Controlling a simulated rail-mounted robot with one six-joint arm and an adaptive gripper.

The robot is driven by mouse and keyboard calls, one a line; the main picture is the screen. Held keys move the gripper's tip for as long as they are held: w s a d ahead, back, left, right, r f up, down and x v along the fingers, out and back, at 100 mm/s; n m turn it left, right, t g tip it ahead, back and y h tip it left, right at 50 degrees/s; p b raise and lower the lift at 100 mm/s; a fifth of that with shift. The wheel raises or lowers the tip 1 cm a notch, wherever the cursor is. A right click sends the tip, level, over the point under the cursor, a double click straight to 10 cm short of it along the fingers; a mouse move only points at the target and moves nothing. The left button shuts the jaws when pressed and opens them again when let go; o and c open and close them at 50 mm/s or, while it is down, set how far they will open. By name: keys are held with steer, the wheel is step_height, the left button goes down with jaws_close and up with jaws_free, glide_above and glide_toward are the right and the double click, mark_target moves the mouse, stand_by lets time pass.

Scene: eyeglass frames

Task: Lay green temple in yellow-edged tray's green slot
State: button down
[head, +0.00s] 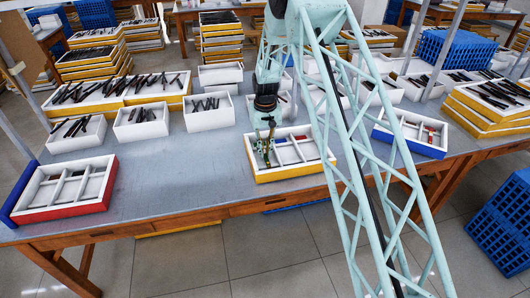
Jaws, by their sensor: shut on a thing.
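The yellow-edged tray (296,174) sits at the front of the grey table, with white compartments inside. Small red and dark pieces lie in its middle and right compartments. My gripper (265,157) points down over the tray's left compartments. It is shut on a thin green temple (268,148), which is small and partly hidden by the fingers. I cannot tell whether the temple touches the tray floor. The green slot cannot be made out under the gripper.
A red-edged tray (62,213) stands at the table's left end and a blue-edged tray (408,146) to the right. White boxes of dark temples (141,124) line the back. The grey tabletop (175,165) left of the yellow-edged tray is clear.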

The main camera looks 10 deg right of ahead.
mark_target(265, 155)
steer(key=shift+f, duration=0.1)
stand_by(0.3)
steer(key=c, duration=2.7)
jaws_free()
steer(key=shift+r+p, duration=0.6)
steer(key=shift+r, duration=5.55)
